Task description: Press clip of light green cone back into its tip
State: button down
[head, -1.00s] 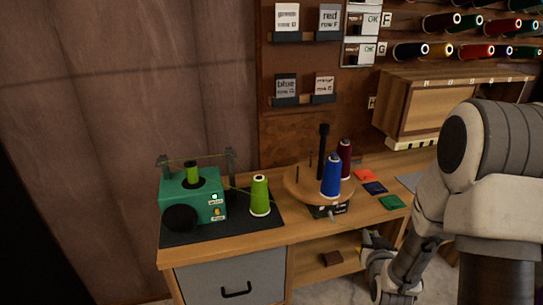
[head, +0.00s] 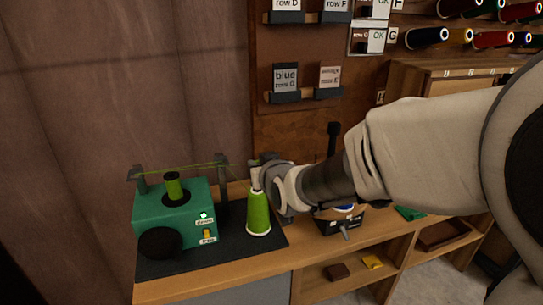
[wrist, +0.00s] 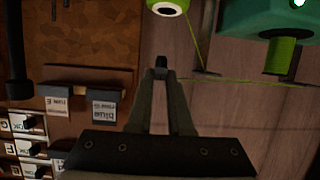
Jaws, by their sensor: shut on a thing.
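The light green cone (head: 258,212) stands upright on the dark mat (head: 178,254), right of the green winding machine (head: 160,215). My gripper (head: 257,172) is right at the top of the cone in the head view; whether it touches the tip cannot be told. In the wrist view the cone's open tip (wrist: 168,10) shows as a pale ring with a dark centre, beyond my fingertips (wrist: 160,72). The fingers are closed together on a small dark piece, seemingly the clip (wrist: 161,61). Its details are too small to make out.
Green thread (head: 185,166) runs over the machine's two posts, close to my gripper. My arm hides most of the turntable and its cones. Sample labels (head: 285,80) hang on the board behind. Shelf space under the bench holds a yellow piece (head: 372,262).

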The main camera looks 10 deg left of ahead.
aim_at(260, 194)
jog(key=shift+s+f+b, duration=0.1)
jog(key=shift+f+b, duration=1.05)
jog(key=shift+f, duration=0.95)
jog(key=shift+f+b, duration=0.85)
jog(key=shift+b, duration=0.05)
jog(key=shift+f+b, duration=0.2)
jog(key=shift+b, duration=0.35)
jog(key=c, duration=0.8)
grip_release()
jog(key=shift+o, duration=0.2)
jog(key=shift+s+d+r, duration=0.1)
